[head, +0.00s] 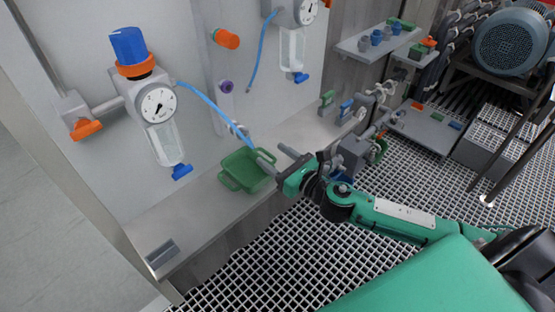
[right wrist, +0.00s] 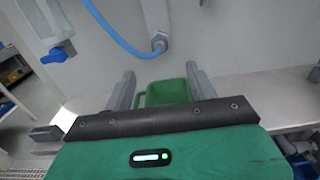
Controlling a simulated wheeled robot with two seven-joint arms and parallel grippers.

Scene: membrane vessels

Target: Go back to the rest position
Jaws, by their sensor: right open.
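My right gripper (head: 277,158) is open, its two grey fingers pointing toward the panel above the shelf. My right arm reaches in from the right, over the grating. My left gripper is not in view.
A gauge unit with a blue knob (head: 128,46) is on the panel. Its blue hose (head: 205,101) runs down near my right gripper. The shelf (head: 195,205) has a grey block (head: 161,253) at its near end. Valves (head: 352,150) stand to the right. A motor (head: 512,41) is at the back right.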

